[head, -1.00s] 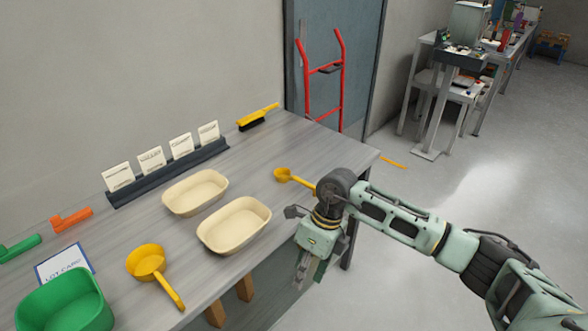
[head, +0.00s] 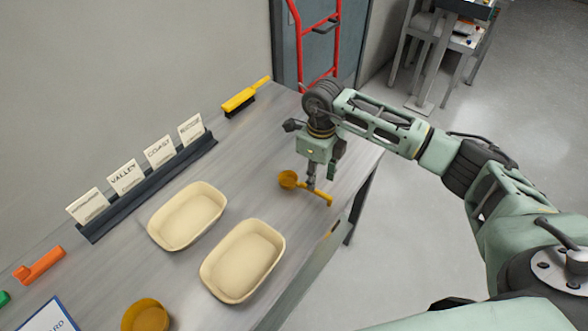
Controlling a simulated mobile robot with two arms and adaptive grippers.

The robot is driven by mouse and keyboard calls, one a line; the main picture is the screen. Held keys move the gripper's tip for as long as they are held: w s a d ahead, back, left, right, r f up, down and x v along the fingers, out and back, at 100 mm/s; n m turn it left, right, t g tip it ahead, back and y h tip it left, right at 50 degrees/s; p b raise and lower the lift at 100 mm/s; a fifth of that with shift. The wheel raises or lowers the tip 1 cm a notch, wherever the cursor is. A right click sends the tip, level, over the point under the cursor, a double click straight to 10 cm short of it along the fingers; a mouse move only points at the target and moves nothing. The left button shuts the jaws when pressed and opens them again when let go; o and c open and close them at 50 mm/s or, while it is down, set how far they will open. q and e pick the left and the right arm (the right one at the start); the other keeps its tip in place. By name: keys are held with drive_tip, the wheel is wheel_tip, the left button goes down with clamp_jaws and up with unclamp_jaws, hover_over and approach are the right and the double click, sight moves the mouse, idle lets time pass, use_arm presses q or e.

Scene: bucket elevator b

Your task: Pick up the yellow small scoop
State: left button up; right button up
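The yellow small scoop (head: 288,180) lies on the grey table, to the right of the trays, with its handle pointing right and toward the table's front edge. My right gripper (head: 321,180) is low over its handle, pointing down. Its two fingers look apart, one in front of the handle's near part and one farther right and behind. Whether they touch the handle is unclear. A larger yellow scoop (head: 145,316) is partly cut off at the bottom edge. My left gripper is not in view.
Two cream trays (head: 187,216) (head: 242,261) stand left of the small scoop. A card rack (head: 150,190) and a yellow brush (head: 245,96) are along the back. An orange tool (head: 40,265) lies at left. A red hand truck (head: 315,50) stands beyond the table.

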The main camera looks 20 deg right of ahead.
sight(319, 191)
drive_tip(key=shift+f, duration=0.25)
drive_tip(key=shift+s+f+p, duration=0.45)
drive_tip(key=shift+s+f, duration=0.05)
drive_tip(key=shift+s, duration=0.1)
drive_tip(key=shift+s+d+f+p, duration=0.15)
drive_tip(key=shift+s+f+p, duration=0.05)
drive_tip(key=shift+f+p, duration=0.15)
drive_tip(key=f, duration=0.2)
drive_tip(key=w+f+p, duration=0.1)
drive_tip(key=f, duration=0.1)
drive_tip(key=shift+d, duration=0.2)
drive_tip(key=shift+f, duration=0.45)
drive_tip(key=shift+s, duration=0.15)
clamp_jaws()
